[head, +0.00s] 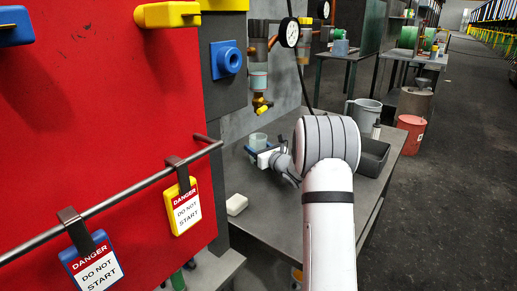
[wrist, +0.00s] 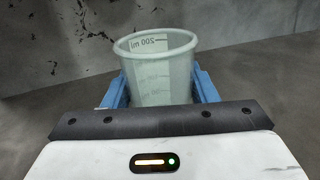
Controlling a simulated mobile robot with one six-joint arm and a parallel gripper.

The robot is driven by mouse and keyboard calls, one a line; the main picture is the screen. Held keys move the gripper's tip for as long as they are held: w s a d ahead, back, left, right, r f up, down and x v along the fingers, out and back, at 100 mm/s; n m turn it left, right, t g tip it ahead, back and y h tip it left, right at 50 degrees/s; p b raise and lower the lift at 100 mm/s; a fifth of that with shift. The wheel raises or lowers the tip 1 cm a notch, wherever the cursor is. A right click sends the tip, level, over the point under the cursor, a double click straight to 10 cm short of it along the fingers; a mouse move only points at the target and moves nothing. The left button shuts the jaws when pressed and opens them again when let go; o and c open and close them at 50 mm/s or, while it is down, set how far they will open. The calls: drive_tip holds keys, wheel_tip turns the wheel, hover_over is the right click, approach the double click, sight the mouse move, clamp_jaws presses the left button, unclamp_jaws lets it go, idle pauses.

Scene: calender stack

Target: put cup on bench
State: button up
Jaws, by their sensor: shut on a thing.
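The cup is a translucent pale green measuring cup (wrist: 158,70) with a 200 ml mark, upright in the wrist view. My gripper (wrist: 160,92) has its blue fingers on both sides of the cup and is shut on it. In the head view the cup (head: 258,138) is small, at the far end of my gripper (head: 252,150), over the back part of the grey bench (head: 255,205). I cannot tell whether its base touches the bench, as my gripper hides its lower part in the wrist view.
A white block (head: 236,204) lies on the bench's near left. A pipe with a yellow valve (head: 262,104) hangs above the cup. A red panel (head: 120,120) with danger tags stands at left.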

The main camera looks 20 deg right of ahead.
drive_tip(key=shift+f, duration=0.15)
drive_tip(key=o, duration=1)
drive_tip(key=shift+o, duration=0.2)
drive_tip(key=shift+r, duration=0.25)
drive_tip(key=p+v, duration=0.1)
drive_tip(key=v, duration=1)
drive_tip(key=shift+s+d, duration=0.15)
drive_tip(key=shift+s, duration=0.15)
drive_tip(key=shift+s+f, duration=0.1)
drive_tip(key=shift+s, duration=0.1)
